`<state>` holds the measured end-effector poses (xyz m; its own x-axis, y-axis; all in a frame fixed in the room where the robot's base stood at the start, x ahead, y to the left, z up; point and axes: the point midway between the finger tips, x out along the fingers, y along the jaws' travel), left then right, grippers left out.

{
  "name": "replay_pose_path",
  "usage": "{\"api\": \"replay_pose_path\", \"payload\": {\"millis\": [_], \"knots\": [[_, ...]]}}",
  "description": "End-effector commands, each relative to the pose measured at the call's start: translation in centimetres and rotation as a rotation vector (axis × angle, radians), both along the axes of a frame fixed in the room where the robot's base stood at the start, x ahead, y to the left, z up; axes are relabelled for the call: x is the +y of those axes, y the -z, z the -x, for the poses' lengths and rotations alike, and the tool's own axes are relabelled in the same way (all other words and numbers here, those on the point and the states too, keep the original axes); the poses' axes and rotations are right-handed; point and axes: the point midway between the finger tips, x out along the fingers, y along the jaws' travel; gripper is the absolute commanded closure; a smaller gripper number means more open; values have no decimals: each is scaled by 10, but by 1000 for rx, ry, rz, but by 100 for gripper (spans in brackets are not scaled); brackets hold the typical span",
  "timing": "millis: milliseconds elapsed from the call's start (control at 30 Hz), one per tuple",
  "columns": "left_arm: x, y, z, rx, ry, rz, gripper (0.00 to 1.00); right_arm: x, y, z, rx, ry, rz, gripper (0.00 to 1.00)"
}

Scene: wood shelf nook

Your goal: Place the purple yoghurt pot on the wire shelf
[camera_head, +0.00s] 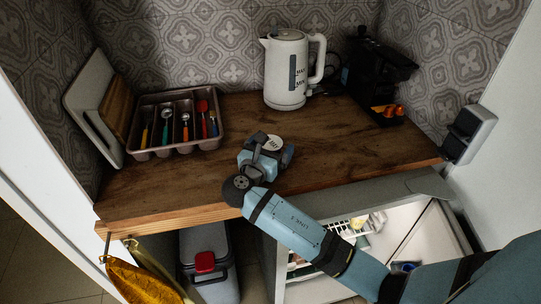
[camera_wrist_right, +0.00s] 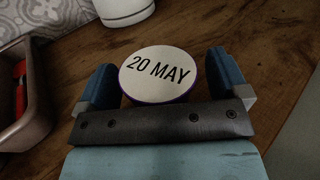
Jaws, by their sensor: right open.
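The yoghurt pot shows a round white lid marked "20 MAY" with a purple rim in the wrist view (camera_wrist_right: 160,73). In the head view its pale lid (camera_head: 273,142) shows on the wooden counter, partly hidden by my right gripper. My right gripper (camera_head: 270,150) is open, with one finger on each side of the pot, also in the wrist view (camera_wrist_right: 163,85). I cannot tell whether the fingers touch it. White wire shelving (camera_head: 343,227) shows inside the open fridge below the counter, partly hidden by my right arm. My left gripper is not in view.
A cutlery tray (camera_head: 176,152) and leaning boards (camera_head: 93,108) stand at left. A white kettle (camera_head: 287,70) and a black coffee machine (camera_head: 378,75) stand at the back. The open fridge (camera_head: 408,222) lies below the counter edge. The counter's right half is mostly clear.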

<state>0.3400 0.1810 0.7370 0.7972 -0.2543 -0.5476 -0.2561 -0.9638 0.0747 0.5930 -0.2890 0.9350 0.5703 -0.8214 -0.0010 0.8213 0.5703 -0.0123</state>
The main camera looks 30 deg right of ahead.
Motion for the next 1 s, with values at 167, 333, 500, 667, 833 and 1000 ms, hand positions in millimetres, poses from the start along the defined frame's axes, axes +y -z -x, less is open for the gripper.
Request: {"api": "replay_pose_path", "payload": {"millis": [167,333,500,667,833,1000], "knots": [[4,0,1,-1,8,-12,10,0,-1,0,0,0,0,16],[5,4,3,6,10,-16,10,0,-1,0,0,0,0,55],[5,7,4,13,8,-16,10,0,-1,0,0,0,0,66],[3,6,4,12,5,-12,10,0,-2,0,0,0,0,67],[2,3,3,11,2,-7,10,1,-14,0,-1,0,-1,67],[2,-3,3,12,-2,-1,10,0,-42,0,-6,1,-3,67]]}}
